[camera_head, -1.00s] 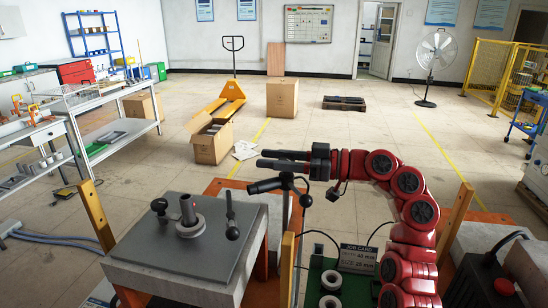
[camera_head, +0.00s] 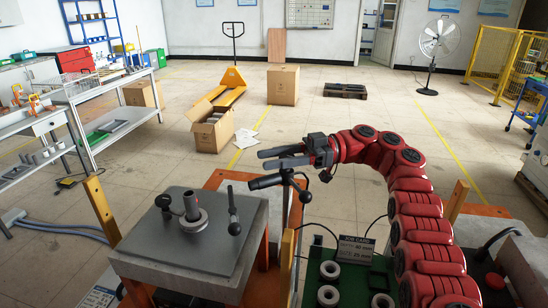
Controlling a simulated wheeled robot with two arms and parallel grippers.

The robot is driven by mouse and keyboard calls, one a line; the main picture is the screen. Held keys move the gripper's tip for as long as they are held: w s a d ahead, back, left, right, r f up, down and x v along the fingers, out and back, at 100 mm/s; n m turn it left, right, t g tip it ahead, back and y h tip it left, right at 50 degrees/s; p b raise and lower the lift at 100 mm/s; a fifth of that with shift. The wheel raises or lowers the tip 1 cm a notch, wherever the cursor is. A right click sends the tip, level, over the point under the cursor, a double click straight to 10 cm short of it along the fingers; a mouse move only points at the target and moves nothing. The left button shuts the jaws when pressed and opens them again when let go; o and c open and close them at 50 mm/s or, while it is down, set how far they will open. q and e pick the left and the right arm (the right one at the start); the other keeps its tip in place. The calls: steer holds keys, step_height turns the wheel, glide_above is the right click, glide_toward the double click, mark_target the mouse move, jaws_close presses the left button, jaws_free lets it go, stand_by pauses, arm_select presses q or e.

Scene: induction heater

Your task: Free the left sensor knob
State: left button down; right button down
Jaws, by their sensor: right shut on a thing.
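A grey heater block (camera_head: 205,245) stands at the lower left, with an upright post and ring (camera_head: 192,213) on top. A black round knob (camera_head: 163,202) stands left of the post. A thin black lever (camera_head: 233,208) with a ball end stands at the plate's right edge. A black handle (camera_head: 264,182) on a stand is to its right, with a small ball (camera_head: 305,196) beside it. My right gripper (camera_head: 272,158) points left, just above the black handle in the picture. Its fingers are close together. What they grip cannot be made out. My left gripper is out of view.
Wooden posts (camera_head: 102,212) flank the heater. An open carton (camera_head: 210,130) lies on the floor behind, and a wire-basket bench (camera_head: 105,105) stands left.

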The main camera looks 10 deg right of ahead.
steer(key=shift+f, duration=0.1)
stand_by(0.5)
steer(key=shift+c, duration=2.1)
jaws_free()
steer(key=shift+a, duration=0.1)
